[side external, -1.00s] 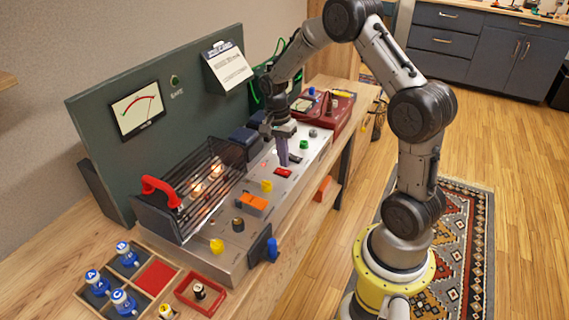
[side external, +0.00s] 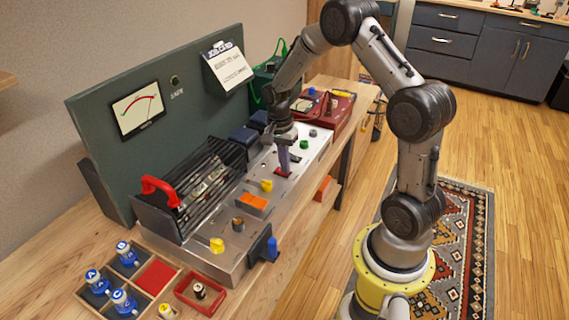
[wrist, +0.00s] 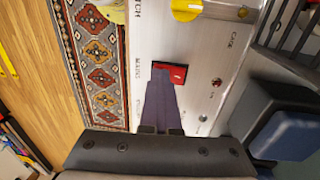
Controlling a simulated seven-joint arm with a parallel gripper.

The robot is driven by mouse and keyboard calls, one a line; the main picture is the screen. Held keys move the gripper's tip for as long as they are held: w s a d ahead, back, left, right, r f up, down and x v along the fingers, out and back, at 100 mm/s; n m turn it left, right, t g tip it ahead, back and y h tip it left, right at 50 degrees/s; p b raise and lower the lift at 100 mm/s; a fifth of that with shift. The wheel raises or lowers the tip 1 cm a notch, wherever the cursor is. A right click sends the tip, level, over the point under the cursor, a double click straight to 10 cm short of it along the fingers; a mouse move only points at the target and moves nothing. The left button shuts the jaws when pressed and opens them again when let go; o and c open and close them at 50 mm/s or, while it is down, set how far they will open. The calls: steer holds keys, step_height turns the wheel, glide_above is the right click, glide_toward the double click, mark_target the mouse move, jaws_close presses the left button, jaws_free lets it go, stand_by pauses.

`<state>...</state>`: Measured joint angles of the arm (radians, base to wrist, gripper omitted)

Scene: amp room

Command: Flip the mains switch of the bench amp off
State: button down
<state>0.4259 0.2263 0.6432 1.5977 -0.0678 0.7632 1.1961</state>
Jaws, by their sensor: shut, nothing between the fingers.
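The bench amp (side external: 222,262) is a long silver chassis on the wooden bench with a caged row of tubes (side external: 205,190), which look dark. Its mains switch is a red rocker in a dark frame (side external: 283,172), and it also shows in the wrist view (wrist: 177,73) beside lettering that reads MAINS. My gripper (side external: 283,167) is shut and empty, pointing down with its purple fingertips at the rocker. In the wrist view the fingers (wrist: 163,105) cover part of the rocker, so its tilt is hard to read. I cannot tell whether they still touch it.
A red instrument case (side external: 335,108) lies beyond.

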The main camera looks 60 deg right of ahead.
mark_target(280, 170)
steer(key=shift+s+f, duration=0.45)
steer(key=shift+f, duration=0.2)
steer(key=shift+w+r, duration=0.2)
steer(key=shift+w, duration=0.65)
steer(key=shift+r, duration=0.3)
step_height(280, 170, up, 14)
steer(key=shift+w+r, duration=0.15)
steer(key=shift+w, duration=0.25)
